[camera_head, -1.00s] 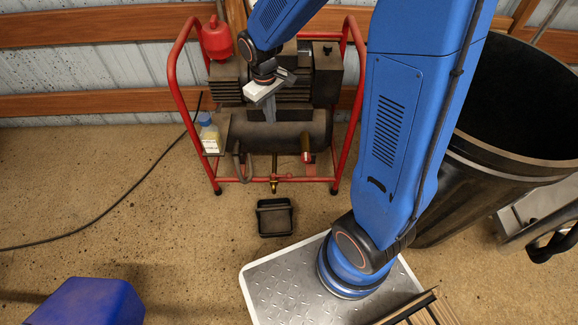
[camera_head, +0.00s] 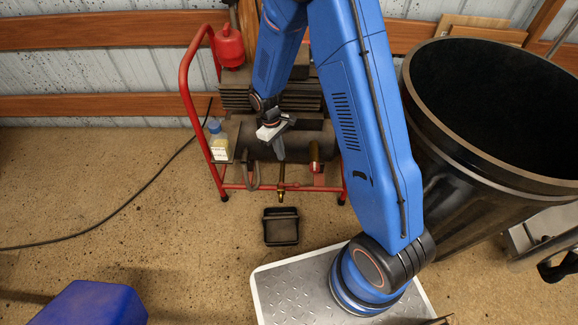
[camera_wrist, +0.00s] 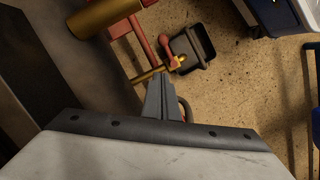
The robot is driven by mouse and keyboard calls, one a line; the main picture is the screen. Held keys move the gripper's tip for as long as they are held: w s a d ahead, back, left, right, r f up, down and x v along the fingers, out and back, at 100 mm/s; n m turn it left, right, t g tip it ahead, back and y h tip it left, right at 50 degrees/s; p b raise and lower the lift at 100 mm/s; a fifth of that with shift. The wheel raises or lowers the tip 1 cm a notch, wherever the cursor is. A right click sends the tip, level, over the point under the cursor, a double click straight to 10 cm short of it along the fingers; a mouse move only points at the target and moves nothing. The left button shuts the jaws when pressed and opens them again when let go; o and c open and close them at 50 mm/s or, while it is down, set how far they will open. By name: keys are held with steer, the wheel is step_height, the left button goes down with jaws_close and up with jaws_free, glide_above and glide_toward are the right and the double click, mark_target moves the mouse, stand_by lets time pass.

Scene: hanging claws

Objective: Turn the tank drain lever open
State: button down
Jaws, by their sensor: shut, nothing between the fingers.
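The dark compressor tank (camera_head: 300,140) lies across the red frame. A brass drain valve (camera_head: 281,187) hangs under it near the floor. In the wrist view the brass valve (camera_wrist: 180,62) shows with a red rounded lever (camera_wrist: 165,41) beside it, just beyond my fingertips. The lever's exact angle is hard to tell. My gripper (camera_head: 280,156) is shut and empty, pointing down in front of the tank and above the valve. In the wrist view its closed fingers (camera_wrist: 160,88) appear short of the valve, with a visible gap to the lever.
A black drain pan (camera_head: 281,240) sits on the floor below the valve. A large black bin (camera_head: 480,150) is at right. Floor at left is mostly clear.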

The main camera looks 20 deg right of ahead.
glide_toward(293, 185)
steer(key=w+a+f, duration=0.1)
steer(key=w+f, duration=0.2)
steer(key=f, duration=0.1)
steer(key=shift+s+d+f, duration=1)
steer(key=shift+s+f, duration=0.05)
steer(key=shift+s, duration=0.25)
steer(key=m, duration=0.2)
steer(key=s+m, duration=0.1)
steer(key=shift+s+a+m+y, duration=0.1)
steer(key=shift+s+m+y, duration=0.2)
steer(key=shift+m, duration=0.1)
steer(key=shift+w, duration=0.25)
